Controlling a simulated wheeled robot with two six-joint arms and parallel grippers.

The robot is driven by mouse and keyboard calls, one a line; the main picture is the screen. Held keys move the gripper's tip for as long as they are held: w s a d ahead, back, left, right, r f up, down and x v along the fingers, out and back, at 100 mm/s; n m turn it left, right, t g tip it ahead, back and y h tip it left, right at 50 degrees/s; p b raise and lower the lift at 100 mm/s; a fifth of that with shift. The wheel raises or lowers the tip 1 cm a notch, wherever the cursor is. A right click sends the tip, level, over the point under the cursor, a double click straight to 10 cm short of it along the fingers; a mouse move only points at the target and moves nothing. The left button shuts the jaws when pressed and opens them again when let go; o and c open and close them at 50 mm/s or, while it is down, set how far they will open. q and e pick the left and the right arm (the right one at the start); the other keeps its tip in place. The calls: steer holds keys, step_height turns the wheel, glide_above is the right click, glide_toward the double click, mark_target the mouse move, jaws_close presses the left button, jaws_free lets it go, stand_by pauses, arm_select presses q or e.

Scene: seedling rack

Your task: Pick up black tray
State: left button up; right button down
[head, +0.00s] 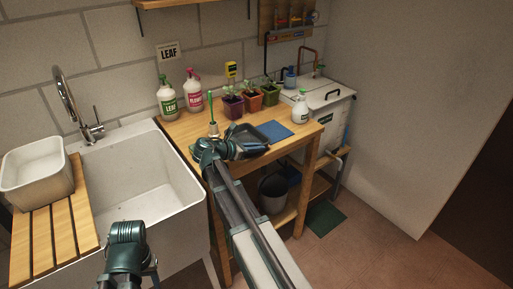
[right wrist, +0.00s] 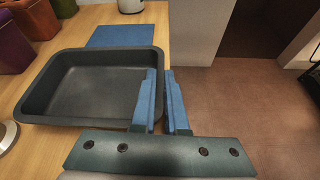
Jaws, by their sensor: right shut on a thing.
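The black tray (head: 251,133) is at the front edge of the wooden bench, left of the blue mat. In the right wrist view the tray (right wrist: 92,88) is empty and looks level. My right gripper (right wrist: 161,76) is shut on the tray's right wall, with one blue finger inside and the other outside. In the head view this gripper (head: 262,149) is at the tray's near side, partly hiding it. I cannot tell whether the tray rests on the bench or is just above it. Part of my left arm shows at the bottom left, but its gripper does not.
Potted seedlings (head: 252,98) stand behind the tray. Two labelled bottles (head: 180,97) stand at the back left and a white bottle (head: 301,107) at the right. The blue mat (head: 274,131) lies flat. A sink (head: 150,190) is left of the bench.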

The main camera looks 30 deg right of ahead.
steer(key=shift+r+p, duration=1.55)
steer(key=shift+r, duration=0.15)
steer(key=shift+s+a+f, duration=0.1)
steer(key=shift+s+f, duration=0.05)
steer(key=shift+s, duration=0.2)
steer(key=s+a+r+p, duration=0.1)
steer(key=s+a, duration=0.3)
steer(key=s, duration=1)
steer(key=shift+s+r, duration=0.2)
steer(key=shift+s, duration=0.15)
